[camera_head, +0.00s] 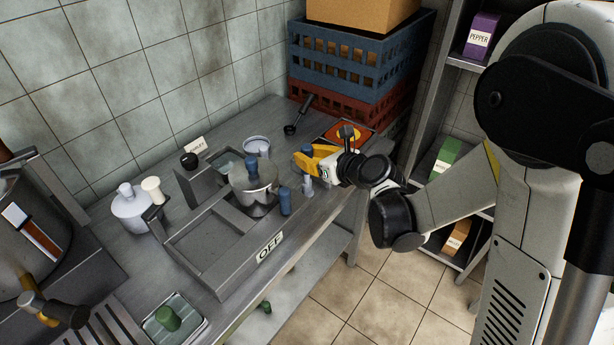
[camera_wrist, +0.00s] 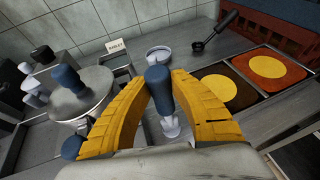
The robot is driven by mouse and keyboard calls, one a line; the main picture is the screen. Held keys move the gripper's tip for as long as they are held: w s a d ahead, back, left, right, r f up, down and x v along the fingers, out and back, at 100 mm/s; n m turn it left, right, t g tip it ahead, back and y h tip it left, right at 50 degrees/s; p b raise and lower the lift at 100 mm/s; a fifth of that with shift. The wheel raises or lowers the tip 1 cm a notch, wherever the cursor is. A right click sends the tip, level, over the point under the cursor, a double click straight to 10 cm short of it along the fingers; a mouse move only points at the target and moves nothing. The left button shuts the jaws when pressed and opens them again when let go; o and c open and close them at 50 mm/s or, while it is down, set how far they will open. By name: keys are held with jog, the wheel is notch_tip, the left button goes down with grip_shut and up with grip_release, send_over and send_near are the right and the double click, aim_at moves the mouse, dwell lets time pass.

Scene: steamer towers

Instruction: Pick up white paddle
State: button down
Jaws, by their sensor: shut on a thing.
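My gripper (camera_head: 306,163) is over the right part of the steel counter, its yellow fingers shut around an upright tool with a blue handle and a whitish lower end. I take this for the white paddle (camera_wrist: 160,92). In the wrist view my gripper (camera_wrist: 160,78) has one finger on each side of the blue handle, and the whitish end shows below. In the head view the paddle's whitish end (camera_head: 308,187) hangs below the fingers. I cannot tell whether it touches the counter.
A lidded steel pot (camera_head: 254,184) with a blue knob stands left of my gripper, with a blue cylinder (camera_head: 285,201) beside it. A round tin (camera_head: 257,146) and black ladle (camera_head: 298,118) lie behind. Crates (camera_head: 350,62) stand at the back.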

aim_at(308, 147)
notch_tip(308, 147, up, 5)
jog(key=p, duration=0.2)
jog(key=shift+d+f+p, duration=0.1)
jog(key=shift+p, duration=0.25)
jog(key=w+d+r+p, duration=0.3)
jog(key=d+r, duration=0.3)
jog(key=d, duration=0.5)
jog(key=c, duration=2)
grip_release()
grip_shut()
